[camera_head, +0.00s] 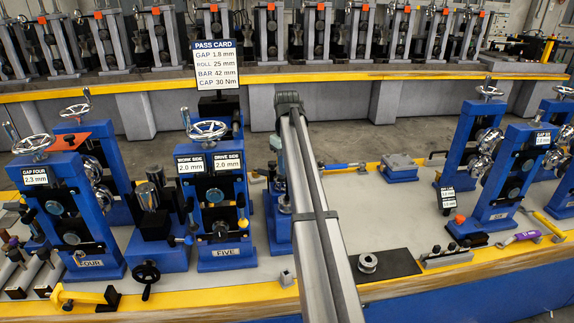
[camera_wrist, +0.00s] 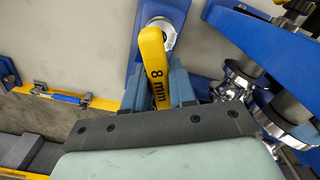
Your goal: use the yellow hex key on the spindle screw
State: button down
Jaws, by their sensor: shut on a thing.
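The yellow hex key (camera_wrist: 154,60), marked "8 mm", is between the blue-grey fingers of my gripper (camera_wrist: 162,88) in the wrist view. My gripper is shut on it. The key's bent upper end lies over a silver round fitting (camera_wrist: 167,27) on a blue block (camera_wrist: 178,8). That fitting may be the spindle screw; whether the tip is seated in it is hidden. In the head view my arm reaches up the middle, and its gripper end hangs beside stand FIVE (camera_head: 226,252), to its right; the key is not clear there. Stand FIVE's two displays (camera_head: 208,164) read 2.0 mm.
Steel rollers (camera_wrist: 238,82) sit close right of my gripper in the wrist view. Stand FOUR (camera_head: 92,262) is left of stand FIVE. The pass card (camera_head: 211,68) rises behind, showing gap 1.8 mm. A black mat (camera_head: 400,262) holds a silver spool. Bare grey bench lies behind the mat.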

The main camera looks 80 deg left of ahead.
jog(key=shift+r, duration=1.1)
dwell(0.3)
